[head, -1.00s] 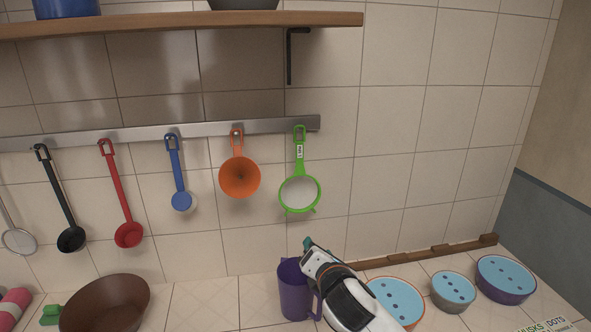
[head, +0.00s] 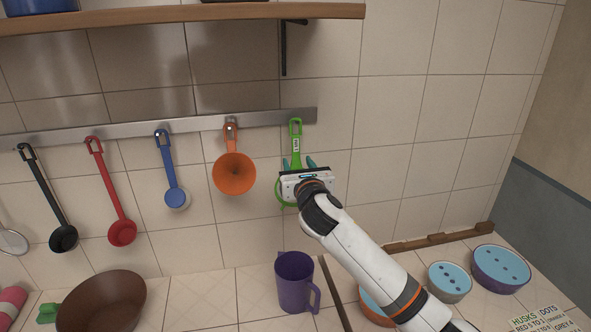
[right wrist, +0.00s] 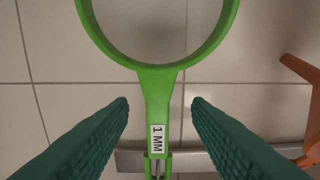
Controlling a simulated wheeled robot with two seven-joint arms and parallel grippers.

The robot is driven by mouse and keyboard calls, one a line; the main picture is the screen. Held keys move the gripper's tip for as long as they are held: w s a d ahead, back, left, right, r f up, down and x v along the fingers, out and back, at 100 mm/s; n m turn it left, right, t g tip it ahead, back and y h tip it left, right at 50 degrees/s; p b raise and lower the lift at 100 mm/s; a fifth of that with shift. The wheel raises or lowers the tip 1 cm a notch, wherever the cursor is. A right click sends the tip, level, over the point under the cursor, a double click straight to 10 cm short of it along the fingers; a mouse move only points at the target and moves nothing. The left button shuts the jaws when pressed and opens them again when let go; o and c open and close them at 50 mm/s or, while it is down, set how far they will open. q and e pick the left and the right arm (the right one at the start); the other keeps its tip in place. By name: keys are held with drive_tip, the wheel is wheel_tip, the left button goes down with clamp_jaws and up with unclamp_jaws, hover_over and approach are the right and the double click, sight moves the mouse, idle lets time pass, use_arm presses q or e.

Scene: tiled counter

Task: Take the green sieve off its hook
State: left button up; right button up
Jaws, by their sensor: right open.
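The green sieve (head: 297,140) hangs from the right end of the metal rail, with a "1 MM" label on its handle. My right gripper (head: 299,163) is in front of it and hides much of its round rim in the head view. In the right wrist view the sieve's handle (right wrist: 158,108) runs between the two teal fingers of the open right gripper (right wrist: 160,108), with a gap on each side. The hook (right wrist: 158,168) shows at the handle's end. My left gripper is not in view.
A wooden shelf (head: 180,20) is above. A purple jug (head: 293,283) stands on the counter below. The wall on the right is bare.

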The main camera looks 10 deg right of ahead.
sight(296, 158)
drive_tip(key=w+p, duration=0.1)
drive_tip(key=w, duration=0.3)
drive_tip(key=shift+w+r, duration=0.1)
drive_tip(key=shift+w, duration=0.05)
drive_tip(key=shift+d, duration=0.1)
clamp_jaws()
